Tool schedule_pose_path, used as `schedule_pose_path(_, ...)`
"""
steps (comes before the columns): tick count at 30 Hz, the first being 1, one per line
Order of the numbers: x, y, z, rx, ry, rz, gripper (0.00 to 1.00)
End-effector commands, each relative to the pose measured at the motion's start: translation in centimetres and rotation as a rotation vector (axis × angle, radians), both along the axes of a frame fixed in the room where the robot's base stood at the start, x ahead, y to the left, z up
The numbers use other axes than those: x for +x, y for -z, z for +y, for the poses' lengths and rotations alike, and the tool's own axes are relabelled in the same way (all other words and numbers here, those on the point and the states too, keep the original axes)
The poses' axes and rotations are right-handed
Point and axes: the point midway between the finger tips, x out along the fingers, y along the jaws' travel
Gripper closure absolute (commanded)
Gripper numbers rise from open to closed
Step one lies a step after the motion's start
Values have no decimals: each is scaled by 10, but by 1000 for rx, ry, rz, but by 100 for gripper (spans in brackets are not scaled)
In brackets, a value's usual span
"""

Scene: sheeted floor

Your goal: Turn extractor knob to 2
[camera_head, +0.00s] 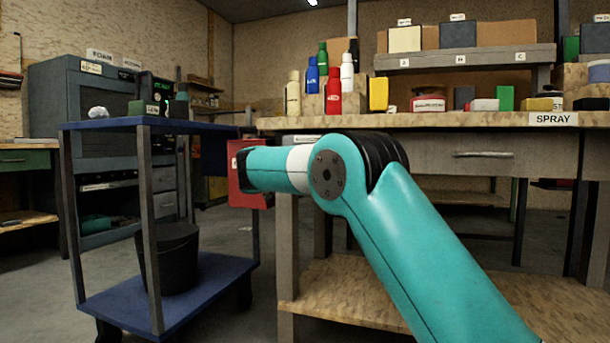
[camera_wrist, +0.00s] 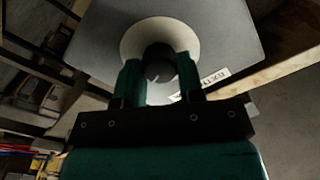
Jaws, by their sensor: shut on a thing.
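The extractor knob (camera_wrist: 159,62) is a small dark round knob in the wrist view. It sits at the middle of a pale round dial (camera_wrist: 128,43) on a grey panel (camera_wrist: 225,30). A short pale mark shows at the knob's lower edge; no dial numbers can be read. My gripper (camera_wrist: 160,70) has its two teal fingers on the left and right sides of the knob and is shut on it. A white label (camera_wrist: 213,79), partly covered by the right finger, is on the panel. In the head view my arm hides the knob and gripper.
A wooden workbench (camera_head: 425,123) with bottles and boxes stands behind my arm. A blue cart (camera_head: 140,123) with a black bucket (camera_head: 172,255) on its lower shelf stands to the left. A red box (camera_head: 254,197) shows behind my wrist.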

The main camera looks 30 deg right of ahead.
Motion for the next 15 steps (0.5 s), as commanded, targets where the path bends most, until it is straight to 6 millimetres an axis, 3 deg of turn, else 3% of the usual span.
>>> schedule_pose_path(15,0,1,1,86,1,-105,88)
